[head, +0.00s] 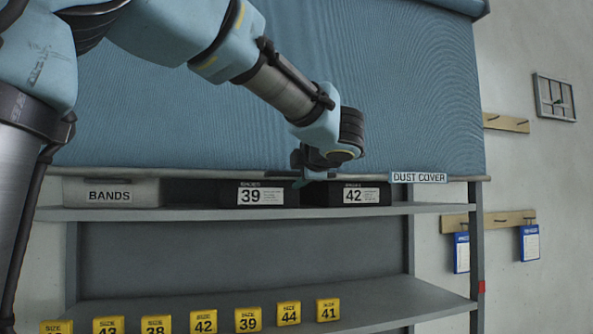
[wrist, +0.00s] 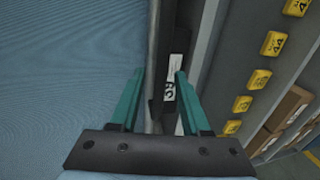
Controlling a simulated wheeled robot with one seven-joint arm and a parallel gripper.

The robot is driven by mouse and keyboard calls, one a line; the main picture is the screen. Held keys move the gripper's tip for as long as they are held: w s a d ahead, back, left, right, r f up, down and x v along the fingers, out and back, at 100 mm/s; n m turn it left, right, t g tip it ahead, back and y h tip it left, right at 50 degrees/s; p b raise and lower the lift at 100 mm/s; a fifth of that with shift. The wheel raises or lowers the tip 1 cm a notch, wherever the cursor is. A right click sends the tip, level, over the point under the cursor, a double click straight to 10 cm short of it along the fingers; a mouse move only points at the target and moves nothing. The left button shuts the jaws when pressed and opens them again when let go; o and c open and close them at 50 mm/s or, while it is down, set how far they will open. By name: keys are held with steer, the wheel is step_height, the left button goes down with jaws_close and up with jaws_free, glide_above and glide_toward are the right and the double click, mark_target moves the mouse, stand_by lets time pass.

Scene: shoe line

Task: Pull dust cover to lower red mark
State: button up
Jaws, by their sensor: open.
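The blue dust cover (head: 400,90) hangs over the upper part of the rack. Its bottom bar (head: 120,171) lies level just above the shelf boxes, with a "DUST COVER" label (head: 419,177) near its right end. A red mark (head: 481,287) is on the right rack post, well below the bar. My gripper (head: 305,178) is at the bar, left of the label. In the wrist view its two green fingers (wrist: 161,75) are apart, with the bar (wrist: 154,65) running between them. Contact with the bar cannot be told.
A BANDS bin (head: 110,192) and black boxes labelled 39 (head: 261,194) and 42 (head: 354,194) stand on the shelf right under the bar. Several yellow size blocks (head: 248,320) line the lower shelf (head: 400,290). Blue cards (head: 461,252) hang on the wall at right.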

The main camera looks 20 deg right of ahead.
steer(key=shift+w+f, duration=0.1)
steer(key=shift+w, duration=0.3)
steer(key=shift+c, duration=0.3)
jaws_close()
stand_by(0.9)
